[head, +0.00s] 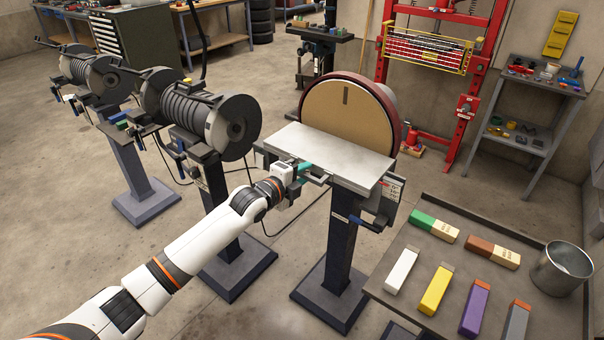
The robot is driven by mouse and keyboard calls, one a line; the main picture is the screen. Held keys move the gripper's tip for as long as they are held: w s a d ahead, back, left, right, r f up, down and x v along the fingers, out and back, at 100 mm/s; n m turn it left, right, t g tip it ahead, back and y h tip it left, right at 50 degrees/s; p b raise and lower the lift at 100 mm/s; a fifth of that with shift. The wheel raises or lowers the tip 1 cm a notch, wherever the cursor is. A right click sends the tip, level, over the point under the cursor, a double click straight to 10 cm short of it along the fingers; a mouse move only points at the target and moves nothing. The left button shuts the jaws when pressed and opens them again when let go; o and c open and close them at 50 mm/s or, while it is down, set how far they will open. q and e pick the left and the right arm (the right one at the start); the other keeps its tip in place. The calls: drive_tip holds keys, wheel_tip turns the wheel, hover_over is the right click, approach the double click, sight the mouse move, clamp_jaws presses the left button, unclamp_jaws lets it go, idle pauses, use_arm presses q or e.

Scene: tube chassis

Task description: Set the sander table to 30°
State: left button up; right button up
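The disc sander (346,117) stands on a dark pedestal, with a tan round abrasive face under a dark red guard. Its grey sander table (335,153) juts out in front of the disc and looks about level; I cannot read its exact angle. A small scale plate (391,189) with markings too small to read is at the table's right end. A blue-handled lever (351,219) is below the table. My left gripper (316,174) is at the table's front left edge, by a small teal part. I cannot tell whether it touches or grips anything. My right gripper is out of view.
Two bench grinders (195,118) on pedestals stand to the left. A grey tray table (400,269) at the front right holds several coloured blocks and a metal cup (562,267). A red press (440,60) and a shelf (528,115) stand behind. Open floor lies front left.

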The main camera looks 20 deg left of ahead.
use_arm(q)
clamp_jaws()
drive_tip(key=shift+f+b, duration=0.45)
drive_tip(key=shift+b, duration=0.2)
wheel_tip(320, 180, down, 8)
drive_tip(key=w+d+t+h+b, duration=0.1)
drive_tip(key=w+t+b, duration=0.1)
drive_tip(key=b, duration=0.9)
drive_tip(key=shift+w+f+t+b, duration=0.2)
drive_tip(key=shift+w+t+b, duration=0.1)
drive_tip(key=shift+t+b, duration=0.1)
